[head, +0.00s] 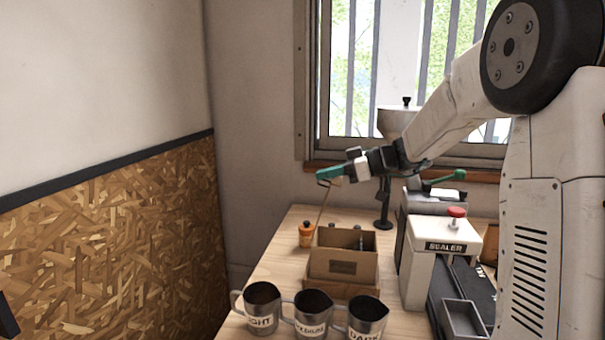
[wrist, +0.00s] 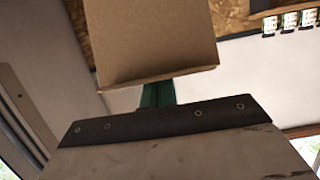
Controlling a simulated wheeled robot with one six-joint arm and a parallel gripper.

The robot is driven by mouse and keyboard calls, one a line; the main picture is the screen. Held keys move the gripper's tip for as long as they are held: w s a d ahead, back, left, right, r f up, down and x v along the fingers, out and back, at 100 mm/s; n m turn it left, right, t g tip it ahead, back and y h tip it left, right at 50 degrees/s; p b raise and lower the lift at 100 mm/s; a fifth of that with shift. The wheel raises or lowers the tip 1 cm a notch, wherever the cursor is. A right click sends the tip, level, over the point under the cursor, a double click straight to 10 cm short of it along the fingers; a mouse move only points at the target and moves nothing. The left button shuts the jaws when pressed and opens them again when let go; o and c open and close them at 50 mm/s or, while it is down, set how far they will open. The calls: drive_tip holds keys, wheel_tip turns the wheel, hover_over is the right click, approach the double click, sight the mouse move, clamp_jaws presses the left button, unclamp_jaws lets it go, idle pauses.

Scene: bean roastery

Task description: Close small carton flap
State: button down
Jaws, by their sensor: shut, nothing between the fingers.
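The small brown carton (head: 343,262) stands open at the top on a wooden block on the table. Its flap (head: 326,204) rises from the carton's left edge, almost edge-on, tilted slightly right at its top. My gripper (head: 328,173), with green fingers, is shut and empty by the flap's upper end. In the wrist view the flap (wrist: 150,42) is a tan panel across the top middle, and it partly hides my green fingers (wrist: 157,95). I cannot tell whether they touch.
Three labelled metal cups (head: 313,313) stand in front of the carton. An orange-capped bottle (head: 306,235) is left of it. The sealer (head: 440,262) is close on the right, and a funnel stand (head: 383,205) is behind. A window is at the back.

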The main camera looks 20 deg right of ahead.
drive_tip(key=s+d+f+t+y, duration=0.1)
drive_tip(key=s+d+f, duration=0.2)
drive_tip(key=d, duration=0.3)
drive_tip(key=shift+s+y, duration=0.4)
drive_tip(key=shift+s, duration=0.05)
drive_tip(key=s+a+r, duration=0.1)
drive_tip(key=s+r, duration=0.1)
drive_tip(key=s, duration=0.6)
drive_tip(key=s+a+r, duration=0.1)
drive_tip(key=s+r, duration=0.2)
drive_tip(key=s, duration=0.4)
drive_tip(key=shift+s+a, duration=0.4)
